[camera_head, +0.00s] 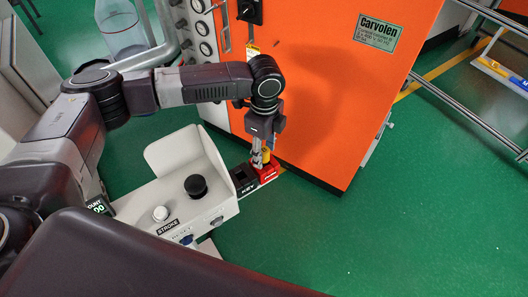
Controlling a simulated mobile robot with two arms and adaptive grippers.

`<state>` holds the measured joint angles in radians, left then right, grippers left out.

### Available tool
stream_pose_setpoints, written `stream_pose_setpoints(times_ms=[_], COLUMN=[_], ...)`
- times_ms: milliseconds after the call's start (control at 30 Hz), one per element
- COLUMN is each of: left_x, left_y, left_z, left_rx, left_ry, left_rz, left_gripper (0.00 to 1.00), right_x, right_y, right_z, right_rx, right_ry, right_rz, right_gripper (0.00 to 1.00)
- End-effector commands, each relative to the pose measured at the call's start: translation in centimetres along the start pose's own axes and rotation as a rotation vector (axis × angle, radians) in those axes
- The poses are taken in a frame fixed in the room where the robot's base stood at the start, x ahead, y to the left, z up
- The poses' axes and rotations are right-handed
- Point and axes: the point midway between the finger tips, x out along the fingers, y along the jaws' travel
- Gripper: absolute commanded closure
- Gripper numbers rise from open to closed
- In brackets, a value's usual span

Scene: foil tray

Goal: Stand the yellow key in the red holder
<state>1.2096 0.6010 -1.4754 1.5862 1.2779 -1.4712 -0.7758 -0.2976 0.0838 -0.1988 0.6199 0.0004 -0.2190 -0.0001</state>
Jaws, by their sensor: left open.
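The yellow key (266,155) shows as a small yellow piece just above the red holder (265,174). It looks upright and meets the holder's top, but how deep it sits is too small to tell. The red holder is at the right end of the white console, beside a black block with a "KEY" label below it. My left gripper (261,158) points down over the holder with its fingers open at the key. The fingers partly hide the key, and I cannot tell whether they touch it. My right gripper is not in view.
The white console (165,200) carries a black knob (196,187) and a pale button (161,213). A large orange cabinet (325,75) stands close behind the holder. Metal rails (465,112) are at the right. Green floor (400,220) is clear at the lower right.

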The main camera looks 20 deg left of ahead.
Motion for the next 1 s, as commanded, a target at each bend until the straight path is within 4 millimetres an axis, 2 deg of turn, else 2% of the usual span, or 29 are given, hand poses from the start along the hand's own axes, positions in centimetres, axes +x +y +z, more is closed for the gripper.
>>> stream_pose_setpoints(times_ms=[300,500,700,1000], left_x=[-6.5,-9.8,-11.1,-11.2], left_y=[-0.1,-0.1,0.0,0.0], left_z=[0.0,0.0,0.0,0.0], left_rx=[0.001,0.000,0.000,0.000], left_ry=[0.000,0.000,-0.001,-0.001], left_rz=[-0.005,-0.002,-0.001,-0.001], left_gripper=[0.56,0.56,0.56,0.56], right_x=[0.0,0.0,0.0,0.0], right_y=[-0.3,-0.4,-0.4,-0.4], right_z=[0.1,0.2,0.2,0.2], right_rx=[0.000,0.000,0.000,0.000], right_ry=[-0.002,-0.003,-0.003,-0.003], right_rz=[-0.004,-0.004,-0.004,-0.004], right_gripper=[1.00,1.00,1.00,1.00])
